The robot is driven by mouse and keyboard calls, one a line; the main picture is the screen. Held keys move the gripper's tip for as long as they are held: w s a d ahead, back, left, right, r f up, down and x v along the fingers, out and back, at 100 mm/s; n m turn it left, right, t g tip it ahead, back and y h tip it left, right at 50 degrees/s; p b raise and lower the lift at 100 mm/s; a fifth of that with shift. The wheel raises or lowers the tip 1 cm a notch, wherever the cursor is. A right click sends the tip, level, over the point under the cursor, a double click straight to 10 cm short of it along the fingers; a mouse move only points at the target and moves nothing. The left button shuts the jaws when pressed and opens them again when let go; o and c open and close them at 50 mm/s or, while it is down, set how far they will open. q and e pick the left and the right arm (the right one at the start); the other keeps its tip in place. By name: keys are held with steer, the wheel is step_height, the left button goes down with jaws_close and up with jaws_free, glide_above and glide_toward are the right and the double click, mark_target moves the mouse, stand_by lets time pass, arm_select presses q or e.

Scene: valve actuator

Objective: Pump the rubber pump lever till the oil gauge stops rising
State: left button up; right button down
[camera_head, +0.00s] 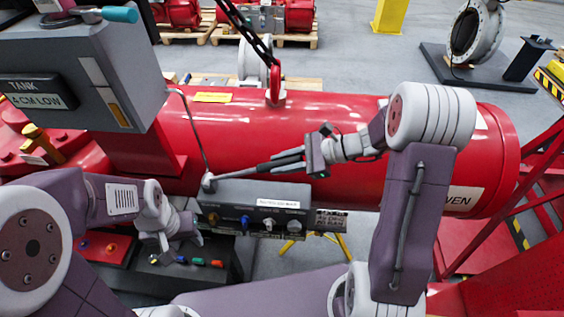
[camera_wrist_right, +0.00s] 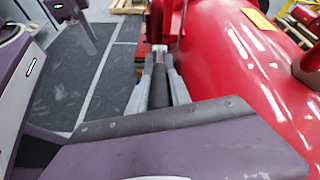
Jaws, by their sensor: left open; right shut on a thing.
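The pump lever has a black rubber grip (camera_wrist_right: 159,82) and a metal end (camera_head: 210,182) joined to the grey pump block (camera_head: 255,192). My right gripper (camera_head: 284,162) is shut around the grip, which lies nearly level in the head view, in front of the red cylinder. In the right wrist view the grip runs between my two grey fingers (camera_wrist_right: 158,78). The oil gauge (camera_head: 112,102) is a narrow amber strip on the grey tank (camera_head: 140,70); its level is too small to read. My left gripper (camera_head: 165,240) is open at lower left, apart from the lever; its fingertips are hard to make out.
The large red cylinder (camera_head: 350,115) lies behind the lever. A thin pipe (camera_head: 190,118) runs from the tank to the pump block. A sign (camera_head: 38,95) reads "TANK 4 CM LOW". A dark box (camera_head: 185,270) with coloured fittings stands below my left gripper. A chain (camera_head: 245,30) hangs above.

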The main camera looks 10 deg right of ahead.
mark_target(301, 159)
steer(key=c, duration=1.2)
jaws_free()
steer(key=shift+d, duration=0.1)
steer(key=b+v, duration=0.1)
steer(key=v, duration=0.7)
steer(key=shift+s+d+r+b, duration=0.1)
steer(key=shift+s+d+b, duration=0.05)
steer(key=shift+d+b, duration=0.2)
steer(key=shift+d+r, duration=0.1)
